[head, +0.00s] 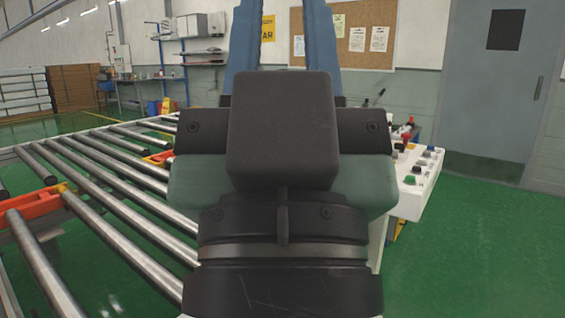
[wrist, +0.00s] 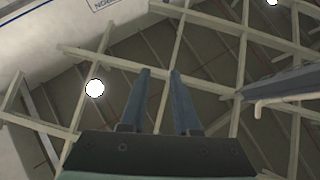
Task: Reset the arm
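My gripper (head: 293,45) fills the middle of the head view, seen from behind and pointing up. Its two blue fingers rise at the top of that picture with a wide gap between them. In the wrist view my gripper (wrist: 160,75) shows both blue fingers apart, with only the ceiling behind them. Nothing is between the fingers. No mattress shows in either view.
A roller conveyor (head: 110,190) with orange brackets (head: 30,207) lies at the left. A white control panel (head: 418,185) with buttons stands close on the right. Green floor (head: 490,250) is clear at the right, before a grey door (head: 490,90). A corkboard (head: 365,40) hangs behind.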

